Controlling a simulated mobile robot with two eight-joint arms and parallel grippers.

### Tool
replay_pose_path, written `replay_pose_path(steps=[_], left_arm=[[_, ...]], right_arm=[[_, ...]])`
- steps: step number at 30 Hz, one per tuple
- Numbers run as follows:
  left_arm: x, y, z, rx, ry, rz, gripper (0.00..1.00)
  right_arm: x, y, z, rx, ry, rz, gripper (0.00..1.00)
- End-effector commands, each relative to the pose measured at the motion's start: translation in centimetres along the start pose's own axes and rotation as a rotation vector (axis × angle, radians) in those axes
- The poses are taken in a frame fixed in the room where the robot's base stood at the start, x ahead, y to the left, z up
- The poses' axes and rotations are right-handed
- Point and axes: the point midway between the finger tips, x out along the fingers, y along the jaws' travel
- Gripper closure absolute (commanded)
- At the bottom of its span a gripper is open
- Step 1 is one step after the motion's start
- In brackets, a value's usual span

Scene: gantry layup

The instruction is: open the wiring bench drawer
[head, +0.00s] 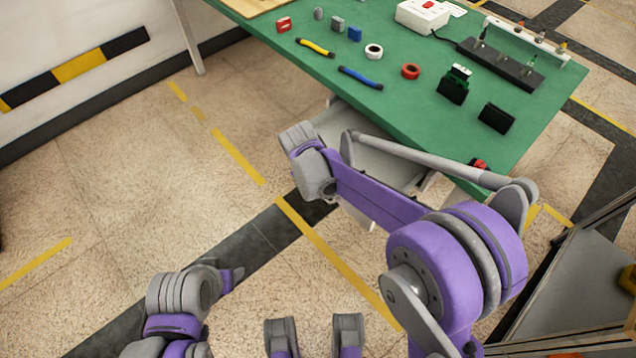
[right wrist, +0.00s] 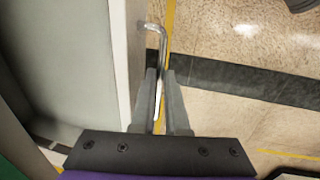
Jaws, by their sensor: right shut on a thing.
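The wiring bench (head: 420,120) has a green top. Its light grey drawer (head: 372,152) sticks out from under the bench's near edge, partly covered by my right arm. In the right wrist view the drawer (right wrist: 65,60) shows as a flat grey inside with a pale front wall. A bent metal handle (right wrist: 157,32) stands off that front. My right gripper (right wrist: 160,105) is shut on the handle, which runs between its two grey fingers. In the head view its fingers are hidden by the wrist. My left arm is folded at the bottom left, and I cannot make out its gripper.
On the bench top lie tape rolls (head: 411,71), yellow and blue tools (head: 360,78), black connector blocks (head: 496,118) and a white box (head: 423,14). A grey-framed structure (head: 590,270) stands at the right. The floor left of the drawer is clear.

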Motion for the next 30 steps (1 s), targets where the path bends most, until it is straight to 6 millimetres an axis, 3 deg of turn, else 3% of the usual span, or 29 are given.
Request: replay_pose_path(steps=[2, 3, 5, 17, 30], left_arm=[[0.0, 0.0, 0.0, 0.0, 0.0, 0.0, 0.4], [0.0, 0.0, 0.0, 0.0, 0.0, 0.0, 0.4], [0.0, 0.0, 0.0, 0.0, 0.0, 0.0, 0.4], [-0.2, 0.0, -0.1, 0.0, 0.001, 0.0, 0.4], [-2.0, 0.0, -0.8, 0.0, 0.008, 0.0, 0.4]], right_arm=[[-0.1, 0.0, 0.0, -0.001, 0.001, 0.0, 1.0], [0.0, 0.0, 0.0, -0.001, 0.001, 0.0, 0.86], [0.0, 0.0, 0.0, -0.001, 0.001, 0.0, 0.75], [-0.8, 0.1, 0.0, -0.001, 0.001, 0.0, 0.75], [-9.0, 0.0, 0.0, -0.001, 0.001, 0.0, 0.75]])
